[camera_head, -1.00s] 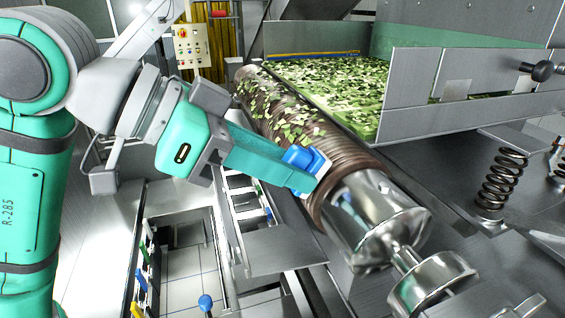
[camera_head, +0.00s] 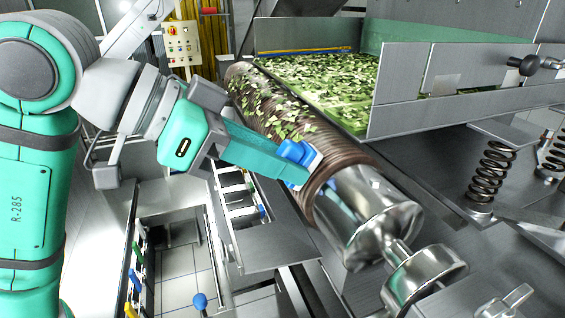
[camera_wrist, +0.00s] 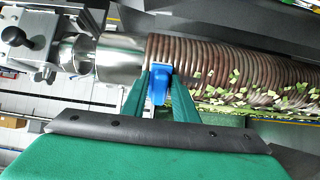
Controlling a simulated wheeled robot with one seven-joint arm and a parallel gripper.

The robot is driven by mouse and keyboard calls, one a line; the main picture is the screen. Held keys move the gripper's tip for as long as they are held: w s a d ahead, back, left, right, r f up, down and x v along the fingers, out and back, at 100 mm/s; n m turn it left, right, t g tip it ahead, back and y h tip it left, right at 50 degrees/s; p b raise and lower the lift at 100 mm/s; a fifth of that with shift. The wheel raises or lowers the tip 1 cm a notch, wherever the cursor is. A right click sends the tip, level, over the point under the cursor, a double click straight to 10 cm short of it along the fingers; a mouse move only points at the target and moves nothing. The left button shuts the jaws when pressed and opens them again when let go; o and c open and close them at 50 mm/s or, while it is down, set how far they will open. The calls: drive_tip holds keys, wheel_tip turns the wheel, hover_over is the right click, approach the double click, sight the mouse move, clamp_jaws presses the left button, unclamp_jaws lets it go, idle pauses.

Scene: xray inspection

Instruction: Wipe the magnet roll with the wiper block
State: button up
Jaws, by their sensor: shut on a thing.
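The magnet roll (camera_head: 345,172) is a brown ribbed cylinder running from upper left to lower right in the head view, with a bare shiny metal end (camera_head: 372,215). Green and pale flakes lie on its far part; the ribs near the metal end look mostly clear. My gripper (camera_head: 298,165) is shut on the wiper block (camera_head: 297,151), a blue block with a white pad side. The block is at the roll's near end, against or very close to the ribs. In the wrist view the blue block (camera_wrist: 159,84) sits between my green fingers, in front of the roll (camera_wrist: 225,62). Its contact face is hidden there.
A tray (camera_head: 405,118) full of green flakes stands behind the roll. Coil springs (camera_head: 490,178) and metal machine parts are at the right. A shaft with a round metal collar (camera_head: 425,280) extends from the roll's end. A control box (camera_head: 184,45) is at the back.

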drive_tip(key=shift+w+a, duration=0.5)
drive_tip(key=shift+w, duration=1.1)
drive_tip(key=shift+w+a, duration=0.55)
drive_tip(key=shift+w, duration=1)
drive_tip(key=shift+w+a, duration=0.5)
drive_tip(key=shift+w, duration=1.1)
drive_tip(key=shift+d+f, duration=0.1)
drive_tip(key=shift+s+d+f, duration=0.1)
drive_tip(key=shift+s+d, duration=0.15)
drive_tip(key=shift+s, duration=0.35)
drive_tip(key=shift+s+d, duration=0.3)
drive_tip(key=shift+s, duration=0.35)
drive_tip(key=shift+s+d+f, duration=0.1)
drive_tip(key=shift+s+d, duration=0.15)
drive_tip(key=shift+s, duration=0.35)
drive_tip(key=shift+c, duration=0.7)
drive_tip(key=shift+s+d+r, duration=0.1)
drive_tip(key=shift+s+d, duration=0.15)
drive_tip(key=shift+s, duration=0.65)
drive_tip(key=shift+s+d+r, duration=0.1)
drive_tip(key=shift+s+d, duration=0.15)
drive_tip(key=shift+s, duration=0.65)
drive_tip(key=shift+s, duration=0.1)
drive_tip(key=s, duration=0.3)
drive_tip(key=shift+s+d, duration=0.15)
drive_tip(key=shift+d, duration=0.25)
drive_tip(key=v, duration=0.6)
